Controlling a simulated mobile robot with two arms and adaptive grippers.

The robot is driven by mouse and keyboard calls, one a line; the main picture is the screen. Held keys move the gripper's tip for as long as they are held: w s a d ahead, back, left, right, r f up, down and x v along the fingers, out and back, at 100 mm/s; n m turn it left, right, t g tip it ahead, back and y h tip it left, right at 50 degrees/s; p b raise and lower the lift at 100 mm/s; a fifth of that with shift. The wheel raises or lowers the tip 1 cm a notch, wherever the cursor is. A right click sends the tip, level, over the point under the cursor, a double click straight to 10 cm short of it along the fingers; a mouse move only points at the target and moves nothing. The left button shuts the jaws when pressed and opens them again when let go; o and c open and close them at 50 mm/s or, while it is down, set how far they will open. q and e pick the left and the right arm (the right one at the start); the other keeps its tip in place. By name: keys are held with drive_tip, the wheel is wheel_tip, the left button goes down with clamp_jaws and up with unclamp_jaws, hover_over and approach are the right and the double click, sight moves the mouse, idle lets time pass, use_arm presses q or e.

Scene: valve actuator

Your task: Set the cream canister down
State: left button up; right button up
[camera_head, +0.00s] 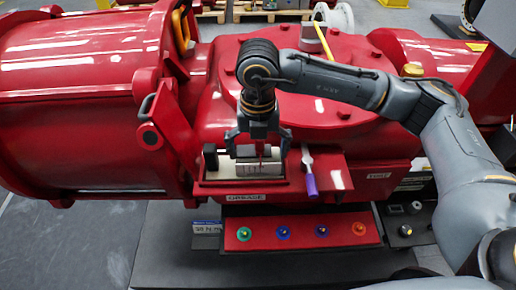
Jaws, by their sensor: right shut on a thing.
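My right gripper (258,148) points down over a small tray marked GREASE (246,197) on the front of the red actuator. It is shut on the cream canister (262,171), which lies on its side between the fingers, low over the tray. The fingers hide part of the canister's top. I cannot tell whether the canister touches the tray floor. My left gripper is not in view.
A purple-handled tool (310,178) lies just right of the tray. A red panel with several coloured ring knobs (302,233) is below. A raised red bracket (168,120) stands to the left. A yellow-handled tool (323,40) stands behind the arm.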

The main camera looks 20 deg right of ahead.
drive_tip(key=o, duration=1.3)
drive_tip(key=shift+f, duration=0.1)
drive_tip(key=shift+r, duration=0.4)
wheel_tip(320, 180, up, 10)
drive_tip(key=b, duration=0.3)
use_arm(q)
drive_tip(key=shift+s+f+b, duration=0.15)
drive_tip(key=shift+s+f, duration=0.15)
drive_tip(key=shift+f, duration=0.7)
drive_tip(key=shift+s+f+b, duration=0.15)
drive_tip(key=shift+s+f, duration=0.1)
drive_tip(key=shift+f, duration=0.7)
use_arm(e)
drive_tip(key=shift+r, duration=0.8)
